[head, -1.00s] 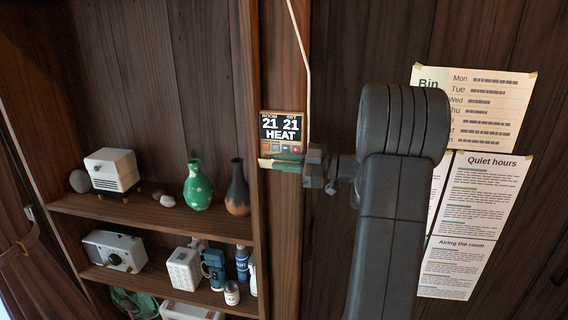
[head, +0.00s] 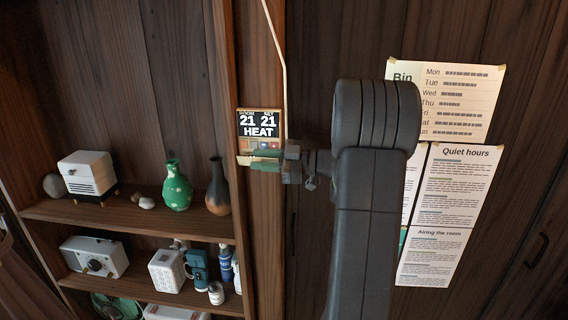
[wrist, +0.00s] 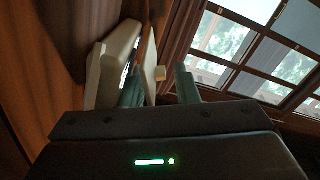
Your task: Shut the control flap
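The control unit (head: 258,124) is on the wooden post, its dark display reading 21, 21 and HEAT, with a row of small buttons below. Its cream flap (head: 244,160) stands open, sticking out at the bottom edge. My gripper (head: 264,162), with green fingers, is at the flap, just below the display and partly over the buttons. In the wrist view the fingers are apart, with the flap (wrist: 150,62) and its small knob between them. The unit's pale body (wrist: 112,62) is left of them. I cannot tell whether either finger touches the flap.
A shelf (head: 130,217) left of the post holds a green vase (head: 176,188), a dark vase (head: 217,188) and a white box-shaped device (head: 88,173). A pale cord (head: 278,60) runs down to the unit. Paper notices (head: 455,190) hang on the right wall.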

